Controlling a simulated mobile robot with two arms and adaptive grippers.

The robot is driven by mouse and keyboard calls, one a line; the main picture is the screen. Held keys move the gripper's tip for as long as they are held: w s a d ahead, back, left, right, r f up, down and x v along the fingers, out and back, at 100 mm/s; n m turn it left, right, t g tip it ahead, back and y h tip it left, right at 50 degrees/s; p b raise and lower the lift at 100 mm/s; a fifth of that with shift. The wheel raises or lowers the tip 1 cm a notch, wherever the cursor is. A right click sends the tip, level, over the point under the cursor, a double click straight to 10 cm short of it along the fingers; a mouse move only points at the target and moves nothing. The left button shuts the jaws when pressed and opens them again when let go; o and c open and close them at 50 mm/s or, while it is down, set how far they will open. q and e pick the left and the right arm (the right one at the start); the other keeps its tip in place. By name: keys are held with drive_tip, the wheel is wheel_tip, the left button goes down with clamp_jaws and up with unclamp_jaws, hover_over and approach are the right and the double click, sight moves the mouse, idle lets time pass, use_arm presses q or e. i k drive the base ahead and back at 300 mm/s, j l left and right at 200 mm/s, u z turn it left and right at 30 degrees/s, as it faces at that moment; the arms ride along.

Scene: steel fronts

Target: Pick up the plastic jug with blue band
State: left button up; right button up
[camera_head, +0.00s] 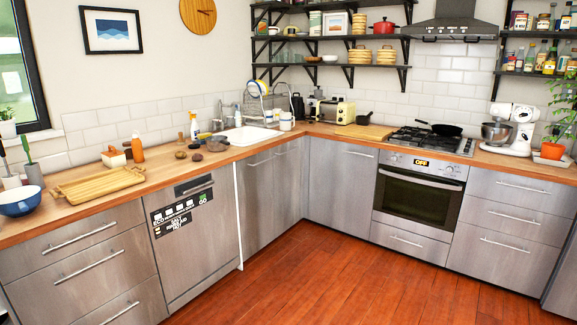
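Beside the dish rack, right of the sink, stands a small white vessel with blue on it (286,121). It is too small to tell whether it is the plastic jug with blue band. A white and orange spray bottle (194,126) stands left of the sink, and an orange bottle (137,147) is farther left. No other jug with a blue band can be made out. Neither of my grippers is in view.
The wooden counter (232,152) runs along two walls. It carries a wooden tray (98,186), a blue bowl (18,201), a yellow toaster (338,112), a stove with a black pan (446,129) and a white mixer (520,131). The wooden floor (330,285) is clear.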

sight(285, 117)
drive_tip(key=i, duration=1.9)
drive_tip(key=i+l, duration=0.15)
drive_tip(key=i, duration=1.8)
